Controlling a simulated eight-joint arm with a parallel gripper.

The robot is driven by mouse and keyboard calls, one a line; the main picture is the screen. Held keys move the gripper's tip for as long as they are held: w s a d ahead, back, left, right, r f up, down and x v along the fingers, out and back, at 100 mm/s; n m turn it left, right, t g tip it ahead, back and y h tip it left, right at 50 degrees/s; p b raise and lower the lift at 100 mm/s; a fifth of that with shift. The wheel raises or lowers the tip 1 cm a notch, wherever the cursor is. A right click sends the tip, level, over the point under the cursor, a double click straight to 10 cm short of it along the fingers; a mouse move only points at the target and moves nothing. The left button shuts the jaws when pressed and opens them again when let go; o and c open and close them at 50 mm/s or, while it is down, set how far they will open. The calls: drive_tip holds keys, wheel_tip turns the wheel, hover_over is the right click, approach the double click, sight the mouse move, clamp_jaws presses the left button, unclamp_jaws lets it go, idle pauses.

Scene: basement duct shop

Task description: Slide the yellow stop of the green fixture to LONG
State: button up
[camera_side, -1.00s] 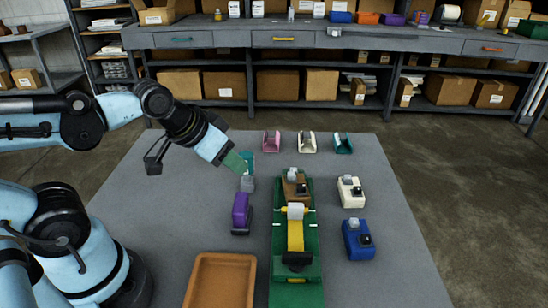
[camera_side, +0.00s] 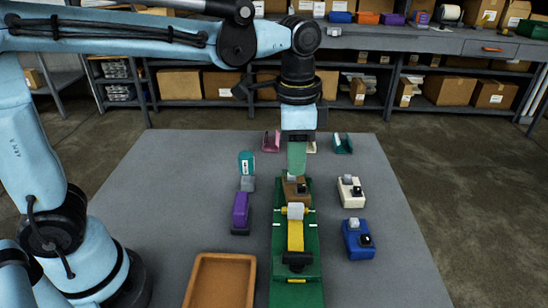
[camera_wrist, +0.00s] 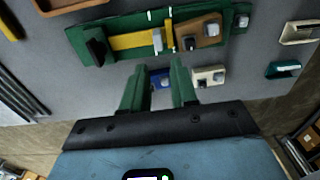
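The green fixture (camera_side: 312,245) lies lengthwise on the grey table; it also shows across the top of the wrist view (camera_wrist: 98,32). A yellow strip (camera_side: 296,236) runs along it to a black end piece (camera_side: 297,259). The yellow stop (camera_wrist: 169,36) is a crossbar with a pale block (camera_side: 295,210), beside a brown block (camera_side: 291,190) at the far end. No LONG label is readable. My gripper (camera_side: 296,173) hangs upright above the brown block's area. In the wrist view its green fingers (camera_wrist: 160,67) are apart with nothing between them.
A purple block (camera_side: 240,209) and a teal piece (camera_side: 246,160) stand left of the fixture. White (camera_side: 351,191) and blue (camera_side: 356,239) blocks stand to its right. A brown tray (camera_side: 196,285) lies front left. Pink (camera_side: 270,140) and teal (camera_side: 343,143) holders stand at the back.

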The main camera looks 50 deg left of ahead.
sight(296, 205)
drive_tip(key=f, duration=1.2)
drive_tip(key=shift+w+d+f, duration=0.1)
drive_tip(key=shift+d, duration=0.2)
drive_tip(key=shift+c, duration=0.2)
clamp_jaws()
